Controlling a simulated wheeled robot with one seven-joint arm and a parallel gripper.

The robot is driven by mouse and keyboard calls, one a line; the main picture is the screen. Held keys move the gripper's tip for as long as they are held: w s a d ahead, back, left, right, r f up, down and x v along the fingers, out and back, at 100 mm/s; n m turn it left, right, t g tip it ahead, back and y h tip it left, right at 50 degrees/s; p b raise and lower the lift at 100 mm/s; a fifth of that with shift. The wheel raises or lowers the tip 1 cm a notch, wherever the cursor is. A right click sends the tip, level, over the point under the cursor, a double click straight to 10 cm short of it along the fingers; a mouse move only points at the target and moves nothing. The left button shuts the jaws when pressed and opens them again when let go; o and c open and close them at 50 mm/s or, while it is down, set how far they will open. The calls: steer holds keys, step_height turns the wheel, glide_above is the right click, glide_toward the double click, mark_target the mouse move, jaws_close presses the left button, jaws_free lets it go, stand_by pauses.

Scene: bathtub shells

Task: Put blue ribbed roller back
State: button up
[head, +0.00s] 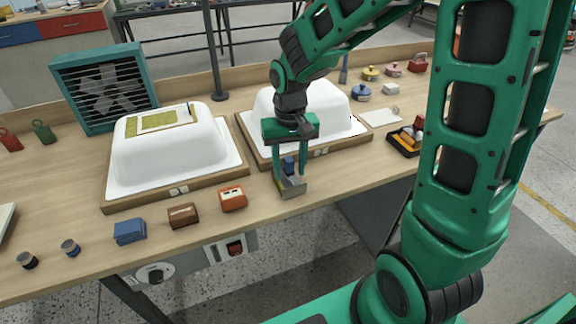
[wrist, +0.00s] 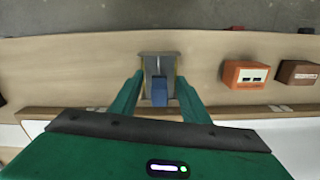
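A small blue part (head: 289,166) stands on a grey metal-looking piece (head: 293,187) on the bench front, in front of the second white tub shell. In the wrist view the blue part (wrist: 159,91) and grey piece (wrist: 159,64) lie between my fingers. I cannot tell whether this is the blue ribbed roller; no ribs are visible. My gripper (head: 290,172) points down over it, fingers apart on either side, with gaps to the blue part. A black tray (head: 397,148) at right holds orange and dark roller-like pieces, partly hidden by my arm.
Two white tub shells (head: 170,150) sit on wooden bases. Orange (head: 232,199), brown (head: 183,215) and blue (head: 130,231) boxes stand along the front edge to the left. A teal fan (head: 104,87) stands behind. Bare bench lies right of the grey piece.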

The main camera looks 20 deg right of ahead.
steer(key=shift+r, duration=0.1)
step_height(320, 180, up, 12)
stand_by(0.6)
steer(key=s+d+f+m, duration=0.1)
steer(key=s+d+m, duration=0.1)
steer(key=s+d, duration=0.6)
steer(key=s+d+f+m, duration=0.2)
steer(key=s+d, duration=0.7)
steer(key=s, duration=0.6)
steer(key=shift+d+f+m, duration=0.2)
steer(key=shift+d+m, duration=0.1)
